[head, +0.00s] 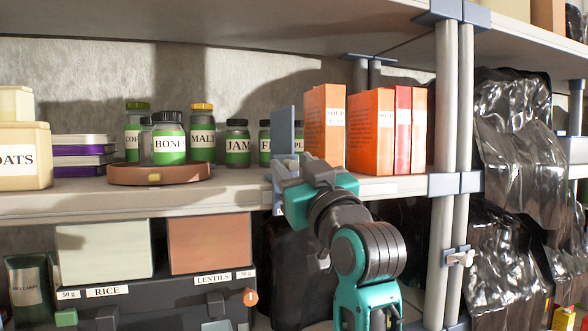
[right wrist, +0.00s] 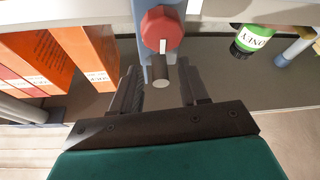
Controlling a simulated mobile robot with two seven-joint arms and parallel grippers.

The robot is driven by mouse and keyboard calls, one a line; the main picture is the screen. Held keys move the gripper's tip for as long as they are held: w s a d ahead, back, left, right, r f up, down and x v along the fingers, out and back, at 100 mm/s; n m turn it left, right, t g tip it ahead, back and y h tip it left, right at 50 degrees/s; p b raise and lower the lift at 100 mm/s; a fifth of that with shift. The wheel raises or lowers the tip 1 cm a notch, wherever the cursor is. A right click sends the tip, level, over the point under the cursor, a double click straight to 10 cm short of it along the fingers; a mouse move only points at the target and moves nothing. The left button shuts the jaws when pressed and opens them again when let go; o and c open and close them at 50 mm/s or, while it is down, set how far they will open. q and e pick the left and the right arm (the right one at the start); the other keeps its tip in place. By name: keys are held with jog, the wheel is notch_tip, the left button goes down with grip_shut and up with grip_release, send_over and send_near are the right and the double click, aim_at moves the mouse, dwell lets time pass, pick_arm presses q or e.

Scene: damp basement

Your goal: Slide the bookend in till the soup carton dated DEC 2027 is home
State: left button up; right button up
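The blue-grey bookend (head: 283,135) stands upright on the shelf, left of the orange soup carton (head: 314,125), with a narrow gap between them. More cartons (head: 362,130), orange and red, stand further right, beyond another gap. Their dates are too small to read. My right gripper (head: 305,172) is at the shelf's front edge, before the bookend's foot. In the right wrist view its fingers (right wrist: 161,90) are open, either side of a grey peg end below a red knob (right wrist: 163,30) on the bookend (right wrist: 140,10). I cannot tell whether they touch it. My left gripper is not in view.
Left of the bookend stand several green-labelled jars (head: 237,145), some on a round brown tray (head: 135,172). Grey shelf posts (head: 447,110) rise right of the cartons. The upper shelf (head: 220,22) hangs overhead. Boxes and bins (head: 105,250) fill the shelf below.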

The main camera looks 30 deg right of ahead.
grip_shut()
dwell(0.5)
